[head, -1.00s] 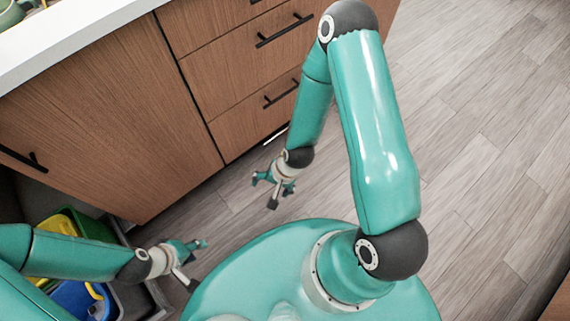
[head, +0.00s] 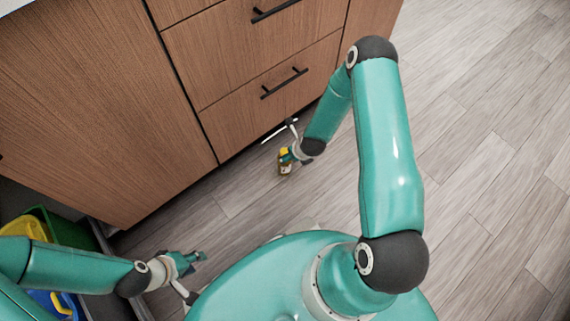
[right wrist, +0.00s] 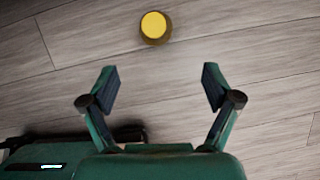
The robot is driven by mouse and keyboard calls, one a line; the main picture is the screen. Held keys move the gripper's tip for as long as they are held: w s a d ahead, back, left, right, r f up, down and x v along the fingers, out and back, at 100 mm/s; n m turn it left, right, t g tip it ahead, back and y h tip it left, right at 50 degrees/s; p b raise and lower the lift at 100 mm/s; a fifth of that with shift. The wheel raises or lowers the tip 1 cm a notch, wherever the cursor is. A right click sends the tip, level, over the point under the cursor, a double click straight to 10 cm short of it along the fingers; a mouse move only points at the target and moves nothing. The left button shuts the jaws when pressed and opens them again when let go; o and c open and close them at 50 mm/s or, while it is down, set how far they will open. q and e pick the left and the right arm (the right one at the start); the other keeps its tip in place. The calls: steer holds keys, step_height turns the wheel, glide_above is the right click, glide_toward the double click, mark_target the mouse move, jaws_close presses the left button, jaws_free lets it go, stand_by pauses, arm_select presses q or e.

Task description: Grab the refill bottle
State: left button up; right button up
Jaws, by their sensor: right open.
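The refill bottle is a small amber bottle (head: 285,168) with a yellow cap, standing on the wood floor near the base of the drawer cabinet. In the right wrist view its yellow cap (right wrist: 154,25) shows from above, near the top edge. My right gripper (right wrist: 160,76) is open and empty, and the bottle is out beyond its fingertips. In the head view the right gripper (head: 289,143) is right by the bottle and partly overlaps it; touching cannot be told there. My left gripper (head: 198,277) is open and empty over the floor at lower left.
A wooden cabinet (head: 250,55) with black handles stands close behind the bottle. An open compartment at lower left holds yellow (head: 22,240), green and blue bins. Bare floor (head: 480,120) spreads to the right.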

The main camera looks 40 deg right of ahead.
steer(key=b+x, duration=0.2)
steer(key=x, duration=0.6)
steer(key=shift+w+f+b, duration=0.1)
steer(key=shift+f+b, duration=0.2)
steer(key=shift+b, duration=0.05)
steer(key=b+x, duration=0.2)
steer(key=x, duration=0.3)
steer(key=shift+w+a+b, duration=0.25)
steer(key=shift+w+b, duration=0.05)
steer(key=shift+b, duration=0.1)
steer(key=c, duration=1.3)
steer(key=shift+r, duration=0.1)
steer(key=shift+c, duration=0.2)
